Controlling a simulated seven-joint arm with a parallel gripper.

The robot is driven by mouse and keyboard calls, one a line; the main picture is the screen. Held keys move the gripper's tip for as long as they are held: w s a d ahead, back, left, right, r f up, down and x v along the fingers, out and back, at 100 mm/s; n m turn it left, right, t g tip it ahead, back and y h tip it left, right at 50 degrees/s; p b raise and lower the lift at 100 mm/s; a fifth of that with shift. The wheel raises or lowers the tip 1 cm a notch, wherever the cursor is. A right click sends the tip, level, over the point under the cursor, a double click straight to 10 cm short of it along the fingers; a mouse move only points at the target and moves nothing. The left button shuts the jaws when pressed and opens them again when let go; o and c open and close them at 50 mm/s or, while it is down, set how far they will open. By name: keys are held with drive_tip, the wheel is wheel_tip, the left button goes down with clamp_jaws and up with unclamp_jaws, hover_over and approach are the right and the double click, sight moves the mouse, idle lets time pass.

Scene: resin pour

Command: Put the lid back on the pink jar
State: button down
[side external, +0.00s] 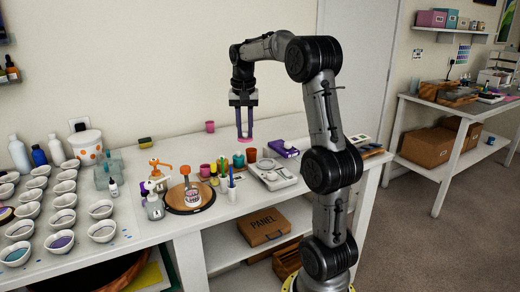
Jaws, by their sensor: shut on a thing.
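My gripper (244,136) has two long purple fingers pointing straight down above the far part of the white table. A small pink disc, apparently the lid (245,140), is held between the fingertips, above the table. Another small pink jar (205,170) stands further left, and a pink one (210,126) stands at the back near the wall. I cannot tell from this view which is the lidless jar.
A round wooden board (177,206) with a white container (192,197) is front left of the gripper. A grey scale (272,174) and a purple box (284,149) are to the right. Many small white bowls (60,218) fill the left. Bottles and brushes crowd the middle.

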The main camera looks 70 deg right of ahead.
drive_tip(key=w+d+f+n, duration=0.15)
drive_tip(key=w+d, duration=0.25)
drive_tip(key=w, duration=0.4)
drive_tip(key=w+d+f+n, duration=0.1)
drive_tip(key=w+d+f, duration=0.2)
drive_tip(key=w, duration=0.5)
drive_tip(key=shift+n+t, duration=0.25)
drive_tip(key=shift+t, duration=0.05)
drive_tip(key=shift+w+f, duration=0.35)
drive_tip(key=shift+f, duration=1.4)
drive_tip(key=shift+w+f, duration=0.4)
drive_tip(key=shift+f, duration=1.35)
drive_tip(key=shift+w+f, duration=0.35)
drive_tip(key=shift+f, duration=1.4)
drive_tip(key=shift+f, duration=0.2)
drive_tip(key=shift+c, duration=0.8)
unclamp_jaws()
wheel_tip(320, 180, up, 7)
